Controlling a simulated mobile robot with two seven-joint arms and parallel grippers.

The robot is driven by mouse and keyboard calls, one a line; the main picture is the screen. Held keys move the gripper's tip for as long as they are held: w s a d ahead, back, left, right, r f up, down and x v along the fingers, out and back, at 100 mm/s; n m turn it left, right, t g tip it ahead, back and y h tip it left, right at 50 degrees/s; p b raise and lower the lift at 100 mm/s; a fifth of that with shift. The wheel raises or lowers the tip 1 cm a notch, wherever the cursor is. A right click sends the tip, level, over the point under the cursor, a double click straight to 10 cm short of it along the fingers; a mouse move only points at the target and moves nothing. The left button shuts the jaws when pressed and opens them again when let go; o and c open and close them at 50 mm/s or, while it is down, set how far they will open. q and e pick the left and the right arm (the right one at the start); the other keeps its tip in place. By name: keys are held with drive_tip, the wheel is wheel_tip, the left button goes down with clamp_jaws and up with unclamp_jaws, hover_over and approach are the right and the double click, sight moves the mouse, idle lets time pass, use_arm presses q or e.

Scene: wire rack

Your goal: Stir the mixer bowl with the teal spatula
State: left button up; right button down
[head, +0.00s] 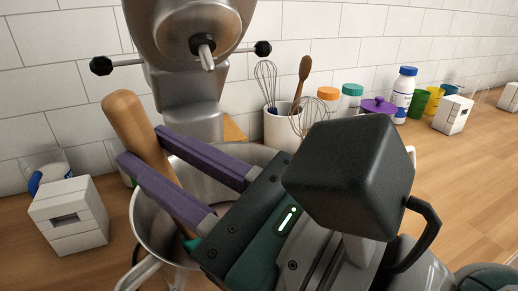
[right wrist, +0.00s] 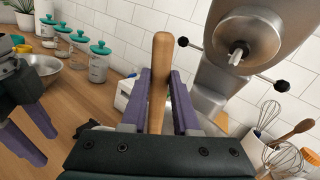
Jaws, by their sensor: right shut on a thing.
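The teal spatula has a thick wooden handle (head: 127,118), which also stands up in the right wrist view (right wrist: 161,70). A small bit of its teal end (head: 191,243) shows low in the steel mixer bowl (head: 147,222); the rest is hidden by my gripper. My right gripper (head: 140,146) is shut on the handle, its purple fingers on either side, above the bowl. The handle leans, its top to the left in the head view. My left gripper (right wrist: 44,147) shows only in the right wrist view, at the left, with its fingers apart and nothing seen between them.
The mixer head (head: 190,25) with black knobs is raised behind the bowl. A white utensil crock (head: 279,128) stands right of it. A white block (head: 68,215) is at left. Jars and cups line the wall, with clear counter (head: 450,165) in front.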

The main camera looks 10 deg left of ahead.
drive_tip(key=shift+w+d+r, duration=0.15)
drive_tip(key=shift+w+d, duration=0.1)
drive_tip(key=shift+d, duration=0.3)
drive_tip(key=shift+w+d+r, duration=0.1)
drive_tip(key=shift+w+d, duration=0.05)
drive_tip(key=shift+d, duration=0.15)
drive_tip(key=shift+w+d+r, duration=0.1)
drive_tip(key=shift+w+d, duration=0.05)
drive_tip(key=shift+d, duration=0.15)
drive_tip(key=shift+w+d, duration=0.15)
drive_tip(key=shift+d, duration=0.15)
drive_tip(key=shift+d+r, duration=0.15)
drive_tip(key=shift+d, duration=0.05)
drive_tip(key=s+r+p, duration=0.3)
drive_tip(key=r+p, duration=1)
drive_tip(key=p, duration=0.2)
drive_tip(key=shift+s+a+r, duration=0.2)
drive_tip(key=shift+a+r, duration=0.05)
drive_tip(key=shift+r, duration=0.15)
